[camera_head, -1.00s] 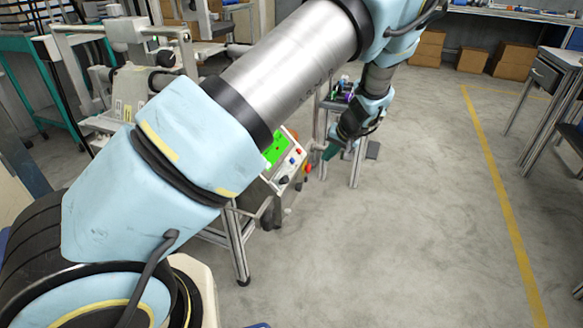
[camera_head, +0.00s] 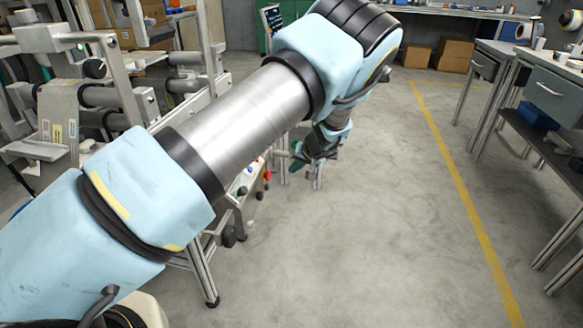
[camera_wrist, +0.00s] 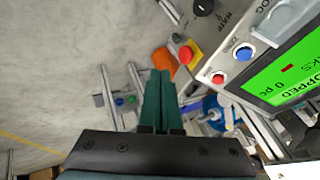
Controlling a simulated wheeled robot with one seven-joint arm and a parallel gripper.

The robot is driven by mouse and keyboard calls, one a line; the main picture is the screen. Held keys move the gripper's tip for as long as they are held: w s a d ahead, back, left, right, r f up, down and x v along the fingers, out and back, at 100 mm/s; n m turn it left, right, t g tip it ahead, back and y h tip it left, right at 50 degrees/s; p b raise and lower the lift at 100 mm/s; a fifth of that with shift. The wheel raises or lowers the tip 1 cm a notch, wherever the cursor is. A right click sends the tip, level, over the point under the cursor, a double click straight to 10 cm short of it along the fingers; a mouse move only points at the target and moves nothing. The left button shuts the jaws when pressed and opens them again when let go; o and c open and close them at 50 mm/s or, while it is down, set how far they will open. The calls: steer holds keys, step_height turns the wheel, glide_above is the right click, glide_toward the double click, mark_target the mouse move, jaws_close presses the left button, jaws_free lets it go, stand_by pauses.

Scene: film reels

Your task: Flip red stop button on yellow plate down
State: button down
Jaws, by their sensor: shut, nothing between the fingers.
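The red stop button (camera_wrist: 186,54) sits on a yellow plate (camera_wrist: 194,62) at the edge of a grey control panel, upper middle of the wrist view. In the head view a small red spot that looks like the stop button (camera_head: 267,176) shows just right of the panel. My gripper (camera_wrist: 160,74) has green fingers pressed together with nothing between them. In the wrist view its tips lie just left of and below the button; I cannot tell the depth gap. In the head view my gripper (camera_head: 298,160) is right of and slightly above the button.
The panel also carries a smaller red button (camera_wrist: 217,78), a blue button (camera_wrist: 244,53), a black knob (camera_wrist: 203,7) and a green screen (camera_wrist: 289,74). An orange object (camera_wrist: 163,62) is behind the fingertips. Open floor (camera_head: 370,220) lies right of the machine.

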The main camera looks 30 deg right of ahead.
steer(key=w+a+f, duration=0.3)
steer(key=w+f, duration=0.2)
steer(key=w, duration=0.2)
steer(key=shift+a+f, duration=0.2)
steer(key=shift+f, duration=0.2)
